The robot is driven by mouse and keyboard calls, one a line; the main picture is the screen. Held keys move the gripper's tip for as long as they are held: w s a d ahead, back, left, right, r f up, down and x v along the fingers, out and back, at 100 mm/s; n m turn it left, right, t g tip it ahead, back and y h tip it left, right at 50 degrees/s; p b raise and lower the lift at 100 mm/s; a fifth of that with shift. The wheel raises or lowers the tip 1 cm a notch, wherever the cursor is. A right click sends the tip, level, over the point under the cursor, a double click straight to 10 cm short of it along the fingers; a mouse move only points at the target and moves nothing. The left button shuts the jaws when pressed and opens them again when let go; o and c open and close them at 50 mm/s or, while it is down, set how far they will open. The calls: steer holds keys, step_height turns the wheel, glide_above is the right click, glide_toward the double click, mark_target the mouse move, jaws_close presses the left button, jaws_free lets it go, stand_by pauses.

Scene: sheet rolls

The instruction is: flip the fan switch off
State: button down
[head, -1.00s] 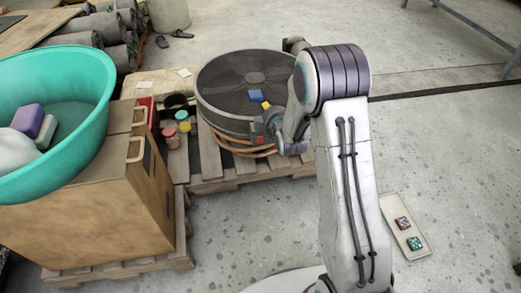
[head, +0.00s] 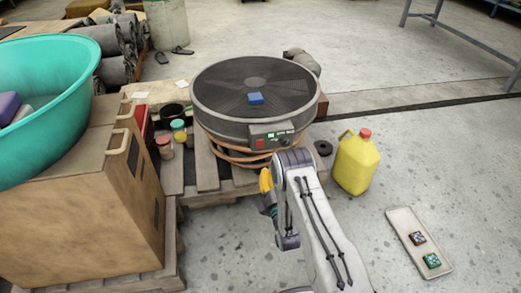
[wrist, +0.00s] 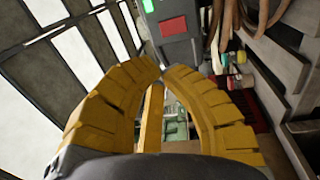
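The round dark fan (head: 215,105) lies flat on a pallet in the head view. Its grey control box (head: 284,136) is on the near rim, with a red switch (head: 260,143) and a bright green light (head: 270,135). My gripper (head: 265,173) is in front of and below the box, apart from it. In the wrist view, the yellow fingers of my gripper (wrist: 164,68) meet at the tips with nothing between them. The red switch (wrist: 174,26) and green light (wrist: 147,5) show just beyond the tips. Which way the switch is tipped I cannot tell.
A blue block (head: 255,98) lies on the fan grille. A yellow jug (head: 356,163) stands right of the fan. Small jars (head: 165,147) stand left. A wooden box (head: 88,225) and teal tub (head: 75,110) fill the left. A tray (head: 405,222) with dice lies on open floor.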

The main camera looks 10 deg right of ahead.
mark_target(260, 141)
steer(key=shift+s+f, duration=0.25)
steer(key=shift+f, duration=0.1)
steer(key=shift+w, duration=0.15)
steer(key=w+b, duration=0.1)
steer(key=w, duration=0.3)
steer(key=w+r+b, duration=0.1)
steer(key=w+b, duration=0.1)
steer(key=w, duration=0.2)
steer(key=w+b, duration=0.2)
steer(key=w, duration=0.2)
steer(key=shift+w+r, duration=0.2)
steer(key=shift+w+r+b, duration=0.2)
steer(key=shift+w+b, duration=0.2)
steer(key=shift+w, duration=0.25)
